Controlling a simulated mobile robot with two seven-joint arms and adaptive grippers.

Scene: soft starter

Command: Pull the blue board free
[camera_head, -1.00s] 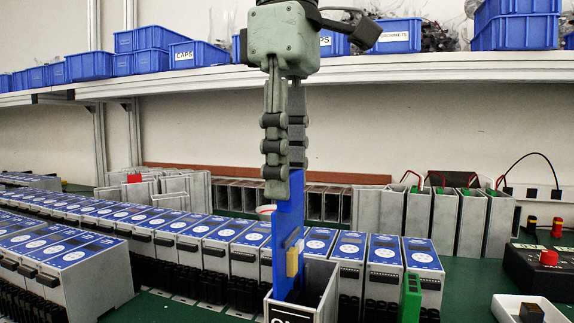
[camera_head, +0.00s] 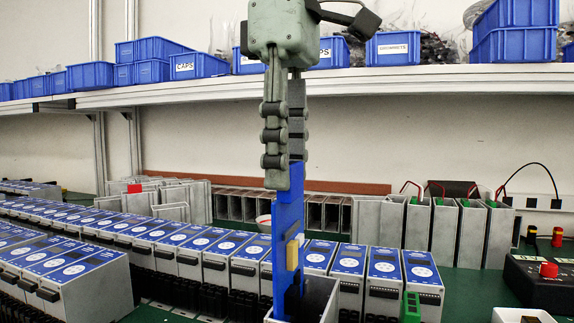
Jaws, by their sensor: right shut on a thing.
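The blue board (camera_head: 287,265) stands upright with its lower end inside an open-topped grey housing (camera_head: 318,300) at the bottom centre. A tan block sits on the board's face. My right gripper (camera_head: 285,178) comes down from above and is shut on the board's top edge. The housing walls hide the board's bottom end, so I cannot tell how deep it still sits. My left gripper is not in view.
Rows of grey modules with blue tops (camera_head: 60,268) fill the left and stand behind the housing. A green connector (camera_head: 411,307) is right of it. A black box with a red knob (camera_head: 548,270) is at right. A shelf with blue bins (camera_head: 400,47) runs along the back.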

